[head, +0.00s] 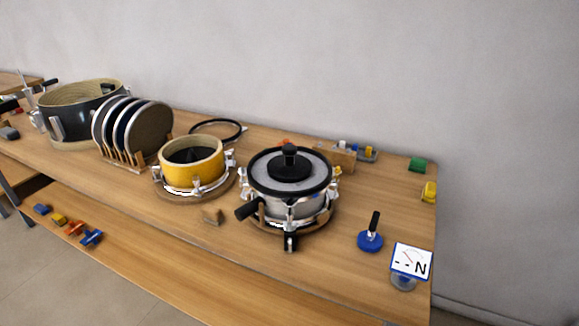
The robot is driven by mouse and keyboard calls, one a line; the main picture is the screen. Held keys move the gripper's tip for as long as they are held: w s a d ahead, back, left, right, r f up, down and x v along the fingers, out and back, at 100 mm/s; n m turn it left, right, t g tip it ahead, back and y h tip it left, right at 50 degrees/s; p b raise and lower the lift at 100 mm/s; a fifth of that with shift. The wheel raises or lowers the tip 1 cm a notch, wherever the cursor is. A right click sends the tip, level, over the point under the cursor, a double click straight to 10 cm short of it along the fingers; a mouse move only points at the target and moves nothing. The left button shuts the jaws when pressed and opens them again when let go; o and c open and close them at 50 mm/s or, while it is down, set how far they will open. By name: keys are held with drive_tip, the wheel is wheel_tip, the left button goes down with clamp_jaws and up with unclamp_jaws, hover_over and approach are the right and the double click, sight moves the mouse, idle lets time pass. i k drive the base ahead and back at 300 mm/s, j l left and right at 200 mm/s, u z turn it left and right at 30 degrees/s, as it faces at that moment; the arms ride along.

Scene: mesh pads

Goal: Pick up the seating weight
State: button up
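A dark round disc with an upright black knob (289,158) sits in the middle of the grey mesh top of a silver drum-like pad (290,208); it looks like the seating weight. The pad has a black rim and clamps around it and stands on a round wooden base. A smaller blue disc with an upright black handle (370,241) stands apart on the table to the right; I cannot tell for sure which of the two is the seating weight. My gripper is not in view.
A gauge marked N (411,261) stands at the table's front right. A yellow shell (190,171), a rack of discs (150,130) and a large dark drum (80,112) fill the left. Green (417,164) and yellow (429,192) blocks lie at the right edge.

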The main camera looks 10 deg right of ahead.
sight(290, 166)
drive_tip(key=i+j+z, duration=0.25)
drive_tip(key=i, duration=0.2)
drive_tip(key=i+j+z, duration=0.3)
drive_tip(key=i, duration=0.15)
